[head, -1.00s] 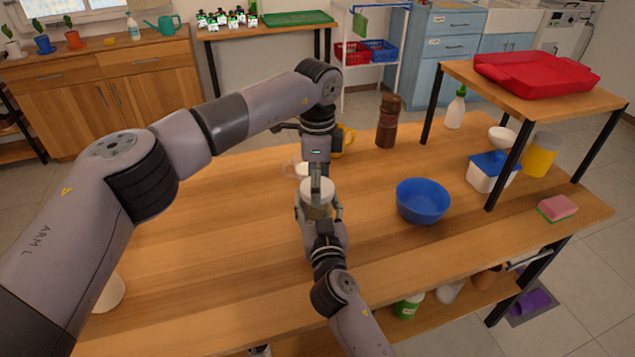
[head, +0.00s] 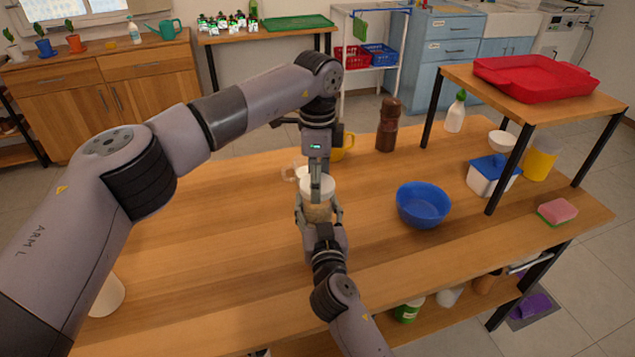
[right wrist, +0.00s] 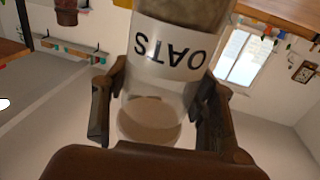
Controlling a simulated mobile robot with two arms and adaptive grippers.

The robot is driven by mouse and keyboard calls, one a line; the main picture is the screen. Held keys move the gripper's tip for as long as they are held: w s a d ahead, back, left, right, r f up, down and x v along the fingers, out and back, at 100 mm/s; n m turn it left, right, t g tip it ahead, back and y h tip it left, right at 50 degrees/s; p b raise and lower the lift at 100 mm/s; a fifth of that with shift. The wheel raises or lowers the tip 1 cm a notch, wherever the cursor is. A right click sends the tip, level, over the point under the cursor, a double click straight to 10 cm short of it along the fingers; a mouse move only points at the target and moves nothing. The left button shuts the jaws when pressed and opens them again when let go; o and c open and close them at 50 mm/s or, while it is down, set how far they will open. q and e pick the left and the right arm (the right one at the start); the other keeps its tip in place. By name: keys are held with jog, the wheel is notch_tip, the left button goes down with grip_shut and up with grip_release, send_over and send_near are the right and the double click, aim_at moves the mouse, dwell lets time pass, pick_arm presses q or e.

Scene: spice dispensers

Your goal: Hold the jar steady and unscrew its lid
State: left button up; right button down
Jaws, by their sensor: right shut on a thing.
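The jar (head: 318,213) stands upright above the table, tan inside, with a white lid (head: 327,187) at its top. My right gripper (head: 319,209) comes from below and is shut around the jar's sides. In the right wrist view the jar (right wrist: 168,62) shows upside down with an OATS label, between the two fingers. My left gripper (head: 316,184) points down over the lid, with one finger in front of it. Its other finger is hidden, so its grip on the lid is unclear. Whether lid and jar are apart is also unclear.
A blue bowl (head: 423,205) stands right of the jar. A raised shelf (head: 455,75) is at the right. The table's left part is mostly clear.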

pick_arm(q)
jog(key=shift+r, duration=0.2)
jog(key=shift+r, duration=1.9)
pick_arm(e)
jog(key=c, duration=0.6)
grip_release()
